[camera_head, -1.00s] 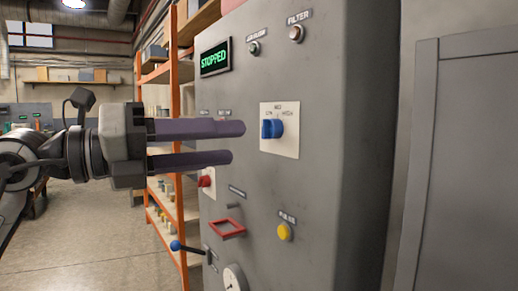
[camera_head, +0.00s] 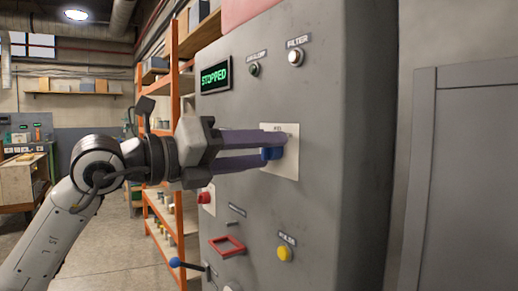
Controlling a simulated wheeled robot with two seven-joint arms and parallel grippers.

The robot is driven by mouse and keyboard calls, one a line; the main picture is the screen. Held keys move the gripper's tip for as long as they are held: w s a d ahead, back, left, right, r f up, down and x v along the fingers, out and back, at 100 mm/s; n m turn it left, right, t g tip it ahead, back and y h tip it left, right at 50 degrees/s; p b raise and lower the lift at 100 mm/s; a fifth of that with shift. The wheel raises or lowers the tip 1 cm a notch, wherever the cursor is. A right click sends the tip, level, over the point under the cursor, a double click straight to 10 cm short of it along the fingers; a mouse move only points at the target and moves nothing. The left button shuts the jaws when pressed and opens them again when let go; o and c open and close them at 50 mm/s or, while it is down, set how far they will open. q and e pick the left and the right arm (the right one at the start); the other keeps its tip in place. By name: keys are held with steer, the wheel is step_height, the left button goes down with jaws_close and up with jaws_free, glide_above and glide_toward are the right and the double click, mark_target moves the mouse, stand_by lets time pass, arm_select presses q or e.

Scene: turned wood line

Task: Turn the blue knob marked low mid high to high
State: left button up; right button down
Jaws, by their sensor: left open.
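The blue knob (camera_head: 271,154) sits on a white plate (camera_head: 292,165) on the grey cabinet's front face. My left gripper (camera_head: 277,149) reaches in from the left, its two purple fingers at the knob, one above the other. The jaws are open around the knob, and I cannot tell whether they touch it. The upper finger covers the top of the knob and most of the plate's lettering, so the setting the knob points to is hidden. My right gripper does not show.
The cabinet's display (camera_head: 215,77) reads STOPPED. Near my left gripper are a red button (camera_head: 204,197), a red square frame (camera_head: 227,246), a yellow button (camera_head: 285,254) and a blue-tipped lever (camera_head: 176,262). Orange shelving (camera_head: 175,90) stands behind, to the left.

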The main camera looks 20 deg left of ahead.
arm_select(q)
steer(key=c, duration=1.1)
steer(key=shift+o, duration=0.2)
steer(key=shift+m, duration=0.3)
steer(key=shift+m+b, duration=0.4)
steer(key=shift+m, duration=0.5)
steer(key=m, duration=0.3)
steer(key=shift+b, duration=0.4)
steer(key=shift+m+b, duration=0.3)
steer(key=shift+m, duration=1.5)
